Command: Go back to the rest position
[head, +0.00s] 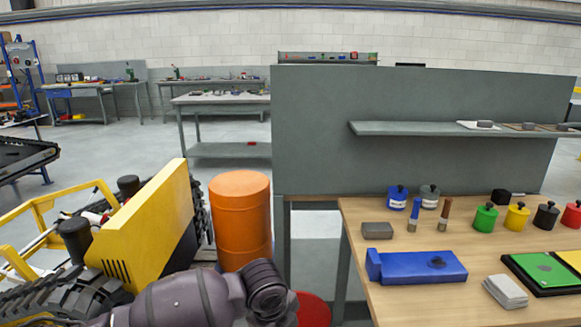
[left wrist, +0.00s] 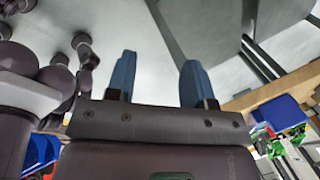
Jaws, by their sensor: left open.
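My left gripper (left wrist: 158,78) shows in the left wrist view with its two blue fingers apart and nothing between them. Beyond the fingers is a pale grey surface. My left arm crosses the bottom of the head view, in front of the yellow machine and the orange drum; its fingers cannot be made out there. My right gripper is in neither view.
A wooden workbench (head: 400,295) with a blue block (head: 420,266), pots and brushes stands at right. An orange drum (head: 240,225) and a yellow tracked machine (head: 150,230) stand close at left. Blue bins (left wrist: 278,112) show in the left wrist view. Open floor lies behind.

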